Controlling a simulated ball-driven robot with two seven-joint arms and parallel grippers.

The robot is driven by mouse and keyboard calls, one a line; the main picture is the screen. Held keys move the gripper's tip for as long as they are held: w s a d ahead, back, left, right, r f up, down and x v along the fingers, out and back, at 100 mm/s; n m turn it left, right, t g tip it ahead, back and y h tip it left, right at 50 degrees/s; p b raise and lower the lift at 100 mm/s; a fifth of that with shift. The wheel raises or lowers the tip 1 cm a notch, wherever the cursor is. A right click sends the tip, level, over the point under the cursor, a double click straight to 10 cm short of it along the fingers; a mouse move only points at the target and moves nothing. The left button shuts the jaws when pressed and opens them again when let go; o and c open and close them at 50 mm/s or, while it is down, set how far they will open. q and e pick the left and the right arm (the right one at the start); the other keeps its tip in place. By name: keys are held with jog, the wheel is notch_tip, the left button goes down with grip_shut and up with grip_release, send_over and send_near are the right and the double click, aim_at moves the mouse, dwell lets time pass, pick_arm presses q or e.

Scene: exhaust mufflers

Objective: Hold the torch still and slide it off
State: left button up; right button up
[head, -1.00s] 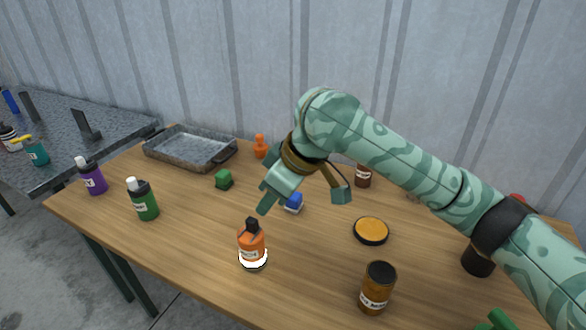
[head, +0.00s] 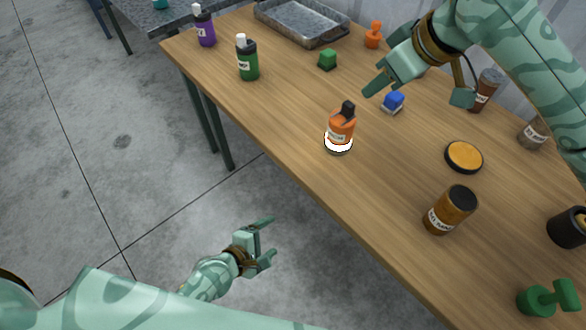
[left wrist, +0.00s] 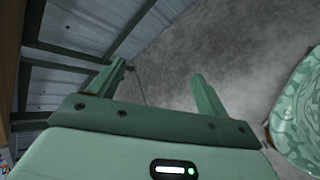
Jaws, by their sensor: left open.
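An orange labelled object that I take for the torch (head: 341,126) stands upright near the table's front edge. It has a black piece on top and a bright white band around its base. My right gripper (head: 418,93) is above the table, to the right of and behind the torch. Its fingers are wide apart with nothing between them, and it does not touch the torch. My left gripper (head: 273,238) is open and empty, away from the table's front edge over the grey floor. In the left wrist view its two fingers (left wrist: 160,75) are apart with only floor and wall behind.

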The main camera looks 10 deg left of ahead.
pick_arm(q)
jog(key=w+d+r+n+t+h, duration=0.25)
jog(key=w+r+n, duration=0.25)
jog(key=r, duration=0.6)
jog(key=n+t+h, duration=0.1)
jog(key=n+t, duration=0.3)
jog(key=n, duration=0.3)
send_near(345, 126)
notch_tip(345, 126, down, 4)
jog(key=s+a, duration=0.1)
jog(key=a, duration=0.2)
jog(key=shift+g, duration=0.25)
jog(key=x, duration=1.6)
jog(key=shift+d+f, duration=0.1)
jog(key=shift+d, duration=0.05)
jog(key=c, duration=1.1)
